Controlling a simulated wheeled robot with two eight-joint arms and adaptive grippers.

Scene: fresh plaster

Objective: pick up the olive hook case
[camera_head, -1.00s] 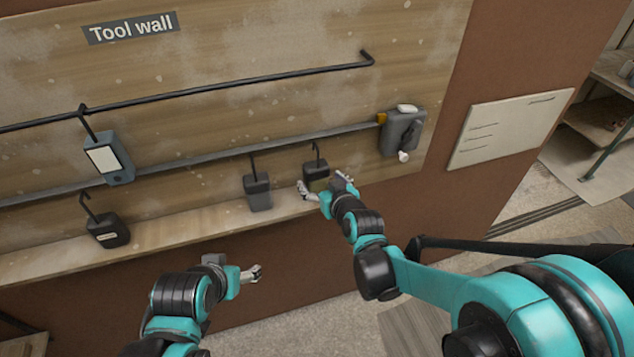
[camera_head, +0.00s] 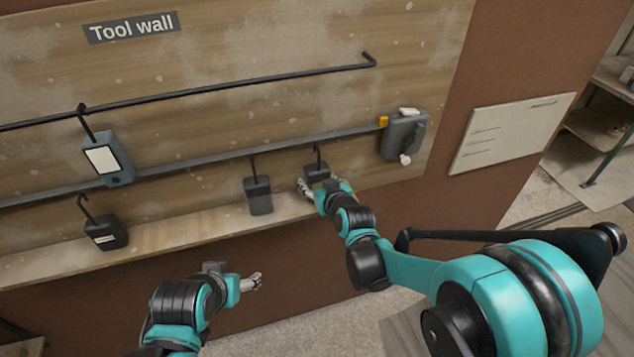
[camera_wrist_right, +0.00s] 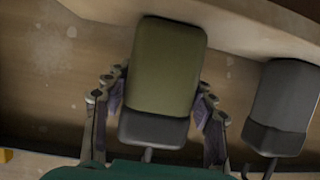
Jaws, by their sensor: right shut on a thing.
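The olive hook case (camera_wrist_right: 166,70) fills the middle of the right wrist view, olive with a dark grey hook end (camera_wrist_right: 154,130). In the head view only its dark top (camera_head: 317,170) and black hook show; my right gripper hides the rest. My right gripper (camera_wrist_right: 158,105) is shut on the case, with one finger on each side. In the head view the gripper (camera_head: 322,188) is at the case, which stands at the shelf below the lower rail. My left gripper (camera_head: 252,283) is in front of the wall, away from the cases; its fingers are too small to judge.
A grey hook case (camera_head: 258,195) stands close left of the olive one and also shows in the right wrist view (camera_wrist_right: 283,105). A black case (camera_head: 106,232) and a blue-grey device (camera_head: 107,158) are farther left. A grey tool (camera_head: 403,135) is mounted to the right. The wooden shelf (camera_head: 180,226) runs below.

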